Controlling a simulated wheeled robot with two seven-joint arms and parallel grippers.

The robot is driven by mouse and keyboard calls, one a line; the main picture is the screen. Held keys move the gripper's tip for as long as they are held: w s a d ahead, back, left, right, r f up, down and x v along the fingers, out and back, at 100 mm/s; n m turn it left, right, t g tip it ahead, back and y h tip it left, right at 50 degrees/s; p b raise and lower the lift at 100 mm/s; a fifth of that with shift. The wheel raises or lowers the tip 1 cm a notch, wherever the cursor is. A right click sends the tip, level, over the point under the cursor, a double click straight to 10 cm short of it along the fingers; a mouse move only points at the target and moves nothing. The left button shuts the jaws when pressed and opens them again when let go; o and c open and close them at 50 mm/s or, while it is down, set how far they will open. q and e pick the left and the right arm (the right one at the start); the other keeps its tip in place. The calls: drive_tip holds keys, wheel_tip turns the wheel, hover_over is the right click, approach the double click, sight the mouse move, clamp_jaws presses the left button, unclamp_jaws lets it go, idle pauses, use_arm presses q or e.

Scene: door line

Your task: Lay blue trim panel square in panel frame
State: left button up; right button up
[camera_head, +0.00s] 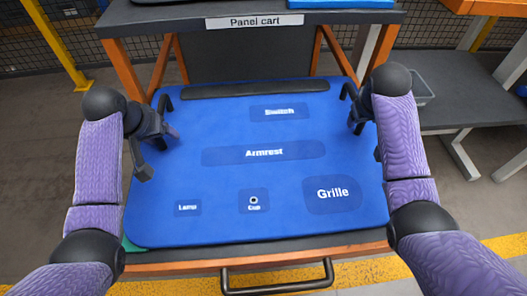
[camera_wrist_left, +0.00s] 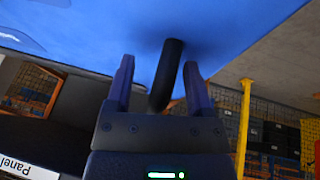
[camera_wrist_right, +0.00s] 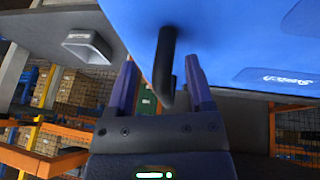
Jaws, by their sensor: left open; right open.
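The blue trim panel (camera_head: 225,125) lies flat on a dark, orange-edged surface. It bears the labels Switch, Armrest, Lamp, Cup and Grille, a dark strip along its far edge, and a black handle on each side. My left gripper (camera_head: 163,132) is open at the left handle; in the left wrist view that handle (camera_wrist_left: 168,72) stands between the fingers. My right gripper (camera_head: 358,118) is open at the right handle; in the right wrist view that handle (camera_wrist_right: 164,65) is between the fingers. I cannot make out the panel frame.
The panel cart (camera_head: 170,16) rises behind the panel, with another blue piece (camera_head: 340,3) on its top. A black bar handle (camera_head: 277,287) sticks out at the front. A grey bench (camera_head: 455,85) with a grey bin (camera_head: 420,88) stands at the right. A green corner (camera_head: 133,244) shows under the panel's near left.

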use_arm(q)
drive_tip(key=c, duration=0.9)
use_arm(e)
drive_tip(key=c, duration=0.9)
use_arm(q)
clamp_jaws()
use_arm(e)
clamp_jaws()
use_arm(q)
drive_tip(key=shift+d+r, duration=0.1)
use_arm(e)
drive_tip(key=shift+r, duration=0.1)
